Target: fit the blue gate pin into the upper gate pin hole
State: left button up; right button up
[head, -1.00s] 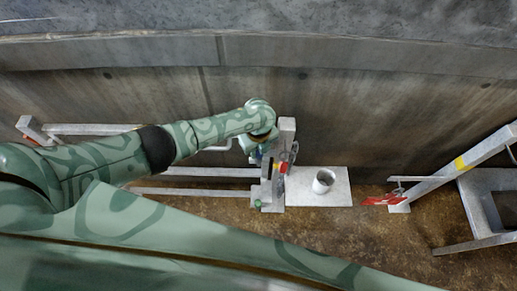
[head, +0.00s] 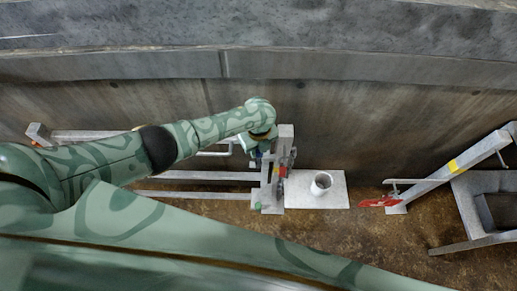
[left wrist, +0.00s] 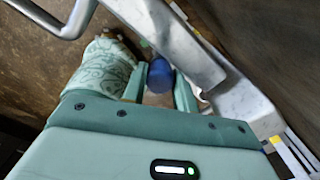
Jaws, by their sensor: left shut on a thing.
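My left gripper (head: 256,154) is beside the upper part of the grey metal gate post (head: 286,135). In the left wrist view, my left gripper (left wrist: 160,92) is shut on the blue gate pin (left wrist: 160,74), whose rounded blue end shows between the two fingers. The grey metal of the gate (left wrist: 182,50) lies close beyond the pin. The upper gate pin hole is not visible; I cannot tell whether the pin's tip is in it. My right gripper is not in view.
A green part (head: 258,206) sits low at the post, and a red part (head: 282,170) is on its right side. A white cup (head: 321,183) stands on a pale plate (head: 335,203). Brown floor between is clear.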

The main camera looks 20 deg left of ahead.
pick_arm(q)
jog(key=shift+r+p, duration=1.3)
jog(key=shift+r, duration=0.3)
jog(key=shift+a, duration=0.1)
dwell(0.5)
jog(key=shift+f+b, duration=3.1)
jog(key=shift+f, duration=0.85)
jog(key=shift+r, duration=0.1)
dwell(0.4)
